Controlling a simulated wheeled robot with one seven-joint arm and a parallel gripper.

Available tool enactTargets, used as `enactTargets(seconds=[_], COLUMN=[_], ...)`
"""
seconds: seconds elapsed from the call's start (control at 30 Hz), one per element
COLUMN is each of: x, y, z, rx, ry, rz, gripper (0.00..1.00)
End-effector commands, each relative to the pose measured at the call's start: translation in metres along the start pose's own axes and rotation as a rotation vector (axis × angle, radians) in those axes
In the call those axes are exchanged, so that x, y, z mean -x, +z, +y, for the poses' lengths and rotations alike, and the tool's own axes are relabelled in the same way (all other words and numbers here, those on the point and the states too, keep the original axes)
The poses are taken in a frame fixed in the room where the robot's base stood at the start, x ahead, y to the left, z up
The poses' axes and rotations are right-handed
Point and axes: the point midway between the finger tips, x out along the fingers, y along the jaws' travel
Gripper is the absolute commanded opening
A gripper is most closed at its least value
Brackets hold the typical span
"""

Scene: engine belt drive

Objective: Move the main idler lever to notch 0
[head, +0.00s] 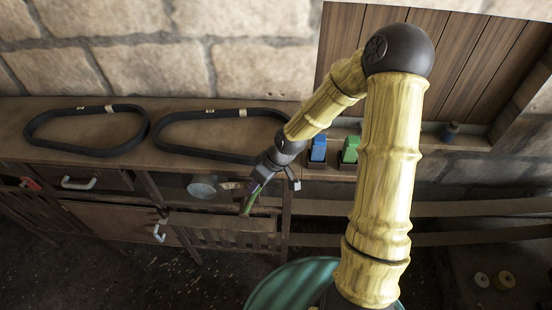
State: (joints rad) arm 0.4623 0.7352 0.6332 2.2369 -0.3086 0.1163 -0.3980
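My gripper (255,190) hangs at the end of my yellow arm, in front of the wooden workbench and below its top edge, pointing down and left. The finger gap is too small to make out. I cannot pick out the main idler lever or its notches in this view. My arm covers part of the middle and right of the scene.
Two black belts (88,148) lie on the bench top (165,112). A blue block (318,149) and a green block (350,149) stand near my arm. A round grey part (202,187) sits under the top. White handles (78,184) stick out from the bench front.

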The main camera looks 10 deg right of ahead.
Motion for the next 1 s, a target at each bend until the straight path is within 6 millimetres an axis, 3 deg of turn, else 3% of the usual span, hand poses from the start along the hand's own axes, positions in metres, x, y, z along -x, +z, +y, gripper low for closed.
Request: enactTargets(seconds=[1.0], x=[0.143], y=[0.001], z=[0.001], rx=[-0.004], ry=[0.003], rz=[-0.001], gripper=[0.50])
